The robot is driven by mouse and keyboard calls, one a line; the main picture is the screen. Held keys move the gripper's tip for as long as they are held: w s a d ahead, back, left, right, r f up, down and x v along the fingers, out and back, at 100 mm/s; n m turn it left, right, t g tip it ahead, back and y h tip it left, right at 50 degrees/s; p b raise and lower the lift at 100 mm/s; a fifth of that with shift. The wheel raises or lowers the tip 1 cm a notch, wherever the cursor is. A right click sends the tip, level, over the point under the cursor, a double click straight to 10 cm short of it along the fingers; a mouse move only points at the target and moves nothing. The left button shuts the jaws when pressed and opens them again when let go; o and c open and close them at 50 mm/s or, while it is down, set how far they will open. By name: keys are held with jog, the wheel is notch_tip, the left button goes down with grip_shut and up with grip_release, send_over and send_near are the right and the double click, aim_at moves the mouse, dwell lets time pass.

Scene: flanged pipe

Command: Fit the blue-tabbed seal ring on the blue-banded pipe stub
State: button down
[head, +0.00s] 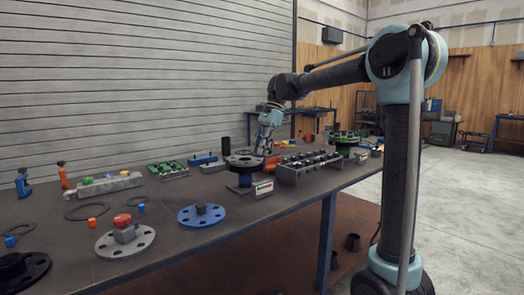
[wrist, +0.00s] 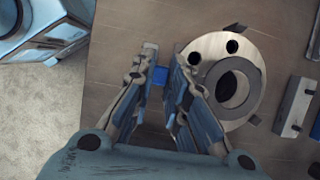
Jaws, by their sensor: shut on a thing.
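My gripper (wrist: 158,75) is shut on a small blue tab (wrist: 156,78), taken as that of the seal ring; the fingers hide how it joins the ring. In the wrist view a pale pipe flange (wrist: 215,117) lies just right of the fingers, with a dark grey ring (wrist: 212,77) over its face around the bore. The ring looks slightly off centre; I cannot tell whether it touches the flange.
A grey block with several holes (head: 308,167) stands close right of the stub, and a small labelled block (head: 263,188) in front. A blue flange (head: 201,215), a grey flange (head: 125,241) and loose dark rings (head: 85,211) lie left. The table edge is near.

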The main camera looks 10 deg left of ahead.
jog(key=shift+f, duration=0.2)
jog(key=shift+f, duration=0.65)
jog(key=shift+f, duration=0.4)
dwell(0.5)
jog(key=c, duration=1.5)
grip_release()
jog(key=v, duration=0.6)
jog(key=s+a+r+v, duration=0.1)
jog(key=v, duration=0.6)
jog(key=s+a+v, duration=0.1)
jog(key=v, duration=0.6)
jog(key=shift+s+r, duration=0.2)
jog(key=shift+r, duration=0.1)
